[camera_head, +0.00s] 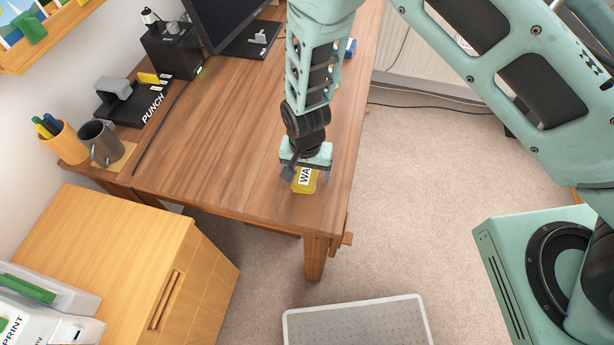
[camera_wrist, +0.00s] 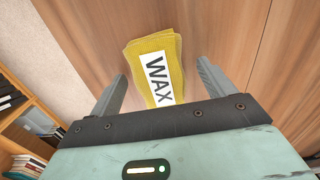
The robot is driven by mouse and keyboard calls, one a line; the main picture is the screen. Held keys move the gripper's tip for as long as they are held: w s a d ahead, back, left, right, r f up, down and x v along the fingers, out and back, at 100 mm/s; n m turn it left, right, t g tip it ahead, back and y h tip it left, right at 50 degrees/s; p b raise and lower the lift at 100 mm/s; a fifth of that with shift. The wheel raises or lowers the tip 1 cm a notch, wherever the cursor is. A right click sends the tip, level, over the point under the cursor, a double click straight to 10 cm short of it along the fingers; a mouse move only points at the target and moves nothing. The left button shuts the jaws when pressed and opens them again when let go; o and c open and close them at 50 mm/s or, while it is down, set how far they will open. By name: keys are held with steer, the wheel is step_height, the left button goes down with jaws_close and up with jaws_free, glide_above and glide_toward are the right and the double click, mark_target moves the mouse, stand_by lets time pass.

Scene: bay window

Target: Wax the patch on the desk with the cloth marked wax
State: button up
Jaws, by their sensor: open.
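The yellow cloth (camera_head: 305,183) with a white WAX label lies on the wooden desk (camera_head: 225,125), near its front right corner. My gripper (camera_head: 306,172) is directly over the cloth, pointing down. In the wrist view the cloth (camera_wrist: 155,68) lies between and beyond the two fingers of my gripper (camera_wrist: 163,80), which are spread apart with a gap on each side. The gripper is open and holds nothing. I cannot make out a separate patch on the desk. My arm hides part of the desk's right side.
A grey mug (camera_head: 101,143), an orange pen cup (camera_head: 65,142), a black punch (camera_head: 130,103) and a monitor (camera_head: 228,22) stand along the desk's left and back. A blue item (camera_head: 351,48) lies at the back right. The middle of the desktop is clear. A wooden cabinet (camera_head: 110,250) stands front left.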

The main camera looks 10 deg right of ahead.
mark_target(306, 172)
steer(key=c, duration=1.3)
steer(key=shift+r+p, duration=2.3)
steer(key=shift+r, duration=0.8)
steer(key=w+d+r+n, duration=0.1)
steer(key=d, duration=0.8)
steer(key=w+d+r+n+b, duration=0.1)
steer(key=d, duration=0.9)
steer(key=w+d+r+n+b, duration=0.1)
steer(key=d, duration=0.8)
steer(key=shift+w+d+r+n, duration=0.15)
steer(key=shift+w+r+n, duration=0.15)
steer(key=shift+r, duration=0.1)
